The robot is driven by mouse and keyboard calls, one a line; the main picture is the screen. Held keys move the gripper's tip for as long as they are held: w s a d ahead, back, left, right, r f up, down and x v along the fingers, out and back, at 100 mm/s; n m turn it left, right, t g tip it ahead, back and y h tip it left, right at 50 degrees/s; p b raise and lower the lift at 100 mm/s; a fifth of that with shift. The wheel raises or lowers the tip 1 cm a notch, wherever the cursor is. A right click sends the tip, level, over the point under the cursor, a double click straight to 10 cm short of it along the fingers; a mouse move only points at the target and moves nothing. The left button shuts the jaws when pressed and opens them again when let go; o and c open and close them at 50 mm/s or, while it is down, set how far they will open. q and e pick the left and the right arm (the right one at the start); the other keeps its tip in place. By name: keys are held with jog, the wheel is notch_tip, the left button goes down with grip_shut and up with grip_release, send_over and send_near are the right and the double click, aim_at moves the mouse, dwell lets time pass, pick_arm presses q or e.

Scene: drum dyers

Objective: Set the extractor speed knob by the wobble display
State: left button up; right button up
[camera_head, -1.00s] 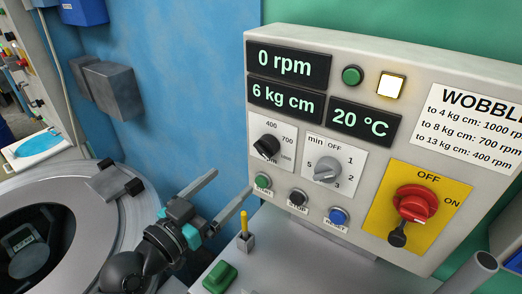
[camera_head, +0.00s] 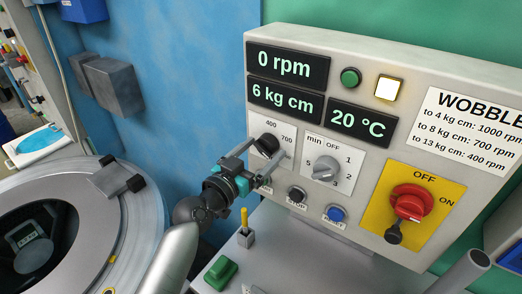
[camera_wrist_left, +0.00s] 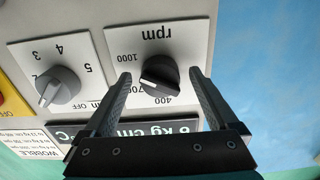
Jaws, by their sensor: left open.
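The black rpm knob (camera_head: 267,143) is on the grey control panel, with a scale of 400, 700 and 1000. My left gripper (camera_head: 263,157) is at it, open. In the left wrist view the knob (camera_wrist_left: 160,76) stands between the two fingertips (camera_wrist_left: 160,82), with a gap on each side. The wobble display (camera_head: 284,101) reads 6 kg cm, and the speed display (camera_head: 288,66) reads 0 rpm. The wobble card (camera_head: 478,125) lists to 4: 1000 rpm, to 8: 700 rpm, to 13: 400 rpm. My right gripper is not in view.
The grey minute knob (camera_head: 325,168) is right of the rpm knob. Below are the black stop button (camera_head: 297,194) and blue reset button (camera_head: 336,214). A red switch (camera_head: 410,202) on yellow is further right. A round drum opening (camera_head: 75,210) is at the left.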

pick_arm(q)
jog(key=shift+c, duration=0.4)
jog(key=c, duration=1.3)
jog(key=shift+n, duration=0.4)
jog(key=n+p, duration=0.1)
jog(key=n, duration=0.4)
jog(key=shift+n, duration=0.3)
jog(key=n+p, duration=0.1)
jog(key=n, duration=0.4)
jog(key=shift+d+r, duration=0.1)
jog(key=shift+n, duration=0.3)
